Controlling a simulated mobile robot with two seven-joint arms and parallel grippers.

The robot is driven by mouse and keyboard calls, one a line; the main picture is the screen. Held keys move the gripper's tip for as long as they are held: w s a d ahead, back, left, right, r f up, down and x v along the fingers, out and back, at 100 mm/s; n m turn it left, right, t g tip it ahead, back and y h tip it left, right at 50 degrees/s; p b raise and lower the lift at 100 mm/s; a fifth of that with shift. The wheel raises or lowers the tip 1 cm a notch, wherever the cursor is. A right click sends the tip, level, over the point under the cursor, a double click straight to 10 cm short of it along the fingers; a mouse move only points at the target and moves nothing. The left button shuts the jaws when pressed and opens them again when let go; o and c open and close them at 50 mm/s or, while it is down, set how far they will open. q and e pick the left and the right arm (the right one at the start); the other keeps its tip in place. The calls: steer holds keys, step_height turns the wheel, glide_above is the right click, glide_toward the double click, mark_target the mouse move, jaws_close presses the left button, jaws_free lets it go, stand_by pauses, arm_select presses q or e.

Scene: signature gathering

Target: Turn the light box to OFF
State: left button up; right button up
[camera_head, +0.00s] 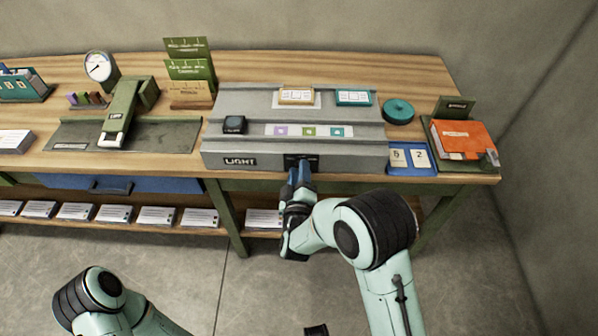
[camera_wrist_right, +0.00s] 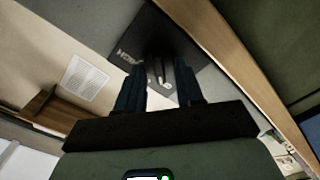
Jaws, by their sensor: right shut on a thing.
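The grey light box (camera_head: 290,157) stands on the wooden bench, with "LIGHT" on its front at the left. A dark switch panel (camera_head: 312,161) is set in its front, mostly behind my fingers in the head view. The right wrist view shows this dark panel (camera_wrist_right: 150,35) with pale lettering and a small switch lever (camera_wrist_right: 159,70) between the fingers. My right gripper (camera_head: 301,172), also in the right wrist view (camera_wrist_right: 159,85), is shut on the lever. The lever's exact setting is hard to read. My left arm shows at the lower left; its gripper is not visible.
Cards lie on top of the light box. A blue tray (camera_head: 411,171) with number cards and an orange book (camera_head: 465,137) stand to its right. A green stamping press (camera_head: 122,110) is to the left. A shelf below the bench holds several card stacks (camera_head: 115,213).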

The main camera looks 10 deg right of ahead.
steer(key=shift+f, duration=0.1)
steer(key=o, duration=1)
steer(key=shift+s, duration=0.1)
steer(key=v, duration=1.3)
steer(key=shift+s, duration=0.15)
steer(key=s+d+f+m+g+y+p, duration=0.2)
steer(key=f+g, duration=0.2)
steer(key=f, duration=0.4)
steer(key=s+d+f+m+g+y+p, duration=0.25)
steer(key=f+g, duration=0.25)
steer(key=f, duration=0.4)
steer(key=s+f+m+g+y+p, duration=0.2)
steer(key=s+f+m+g, duration=0.1)
steer(key=s, duration=0.6)
steer(key=s+a+f+m+g+y+p, duration=0.1)
steer(key=s+f+m+g+y+p, duration=0.1)
steer(key=s+g, duration=0.4)
steer(key=s+f+m, duration=0.1)
steer(key=s, duration=0.2)
steer(key=shift+s+a+f, duration=0.3)
steer(key=shift+s, duration=0.05)
